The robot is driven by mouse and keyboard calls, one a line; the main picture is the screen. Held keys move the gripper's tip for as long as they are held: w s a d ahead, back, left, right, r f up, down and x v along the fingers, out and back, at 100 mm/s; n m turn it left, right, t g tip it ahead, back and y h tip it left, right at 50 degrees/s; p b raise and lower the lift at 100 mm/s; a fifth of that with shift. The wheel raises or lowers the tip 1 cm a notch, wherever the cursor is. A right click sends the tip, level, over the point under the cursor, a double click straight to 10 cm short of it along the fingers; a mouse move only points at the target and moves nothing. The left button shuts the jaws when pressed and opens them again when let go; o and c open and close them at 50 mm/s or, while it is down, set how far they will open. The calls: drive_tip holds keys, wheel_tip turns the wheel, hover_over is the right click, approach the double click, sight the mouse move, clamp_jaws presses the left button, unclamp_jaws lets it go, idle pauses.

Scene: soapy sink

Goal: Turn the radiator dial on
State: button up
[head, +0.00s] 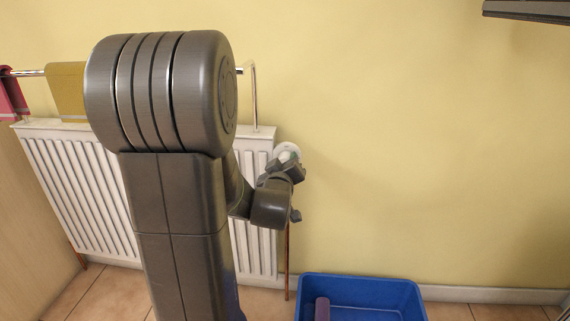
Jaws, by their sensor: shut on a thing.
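The white radiator (75,190) is fixed to the yellow wall, left of centre, and my arm hides its middle. Its dial (287,150) is a round whitish piece at the radiator's upper right corner. My gripper (287,161) is at the dial and shut on it, and its fingers and wrist cover the dial's lower part. The dial's markings are too small to read, so its setting cannot be told.
A rail (253,95) above the radiator holds a mustard towel (66,90) and a pink towel (12,98). A blue bin (405,296) with a purple roll-like thing (322,309) inside stands on the tiled floor. The wall to the right is clear. A dark edge juts in at top right.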

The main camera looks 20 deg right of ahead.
idle(0.4)
drive_tip(key=o, duration=1)
drive_tip(key=p+v, duration=0.3)
drive_tip(key=v, duration=1.1)
drive_tip(key=shift+w, duration=0.1)
drive_tip(key=b+x, duration=0.3)
drive_tip(key=x, duration=1.1)
